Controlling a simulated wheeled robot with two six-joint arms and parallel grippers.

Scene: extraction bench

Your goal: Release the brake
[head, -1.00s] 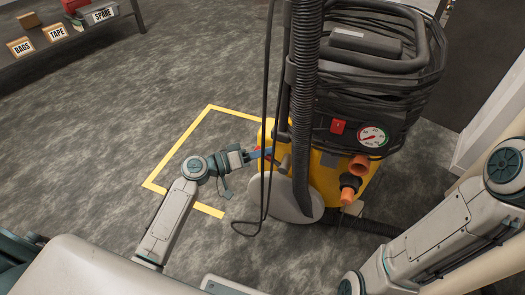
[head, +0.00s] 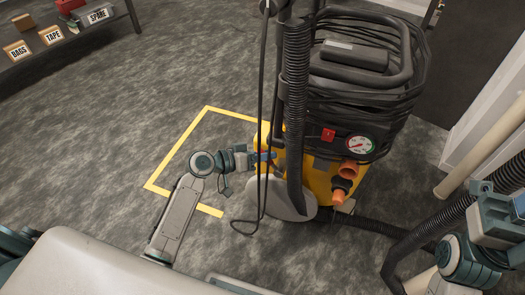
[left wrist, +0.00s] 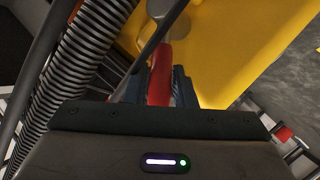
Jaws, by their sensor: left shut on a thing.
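The yellow extraction machine (head: 318,182) stands on the floor with a large grey wheel (head: 290,205) at its side. My left gripper (head: 268,157) reaches its left side from the left. In the left wrist view, my left gripper (left wrist: 160,85) is shut on a red lever (left wrist: 159,72), with a finger on each side of it. The yellow body lies just behind. The lever's lower end is hidden between the fingers. My right arm shows at the lower right in the head view, but its fingertips are not visible.
A black ribbed hose (head: 297,110) and a hanging cable loop (head: 236,222) are close to my left gripper. Yellow tape (head: 172,152) marks the floor on the left, which is clear. A shelf (head: 70,43) with labelled boxes stands at the far left.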

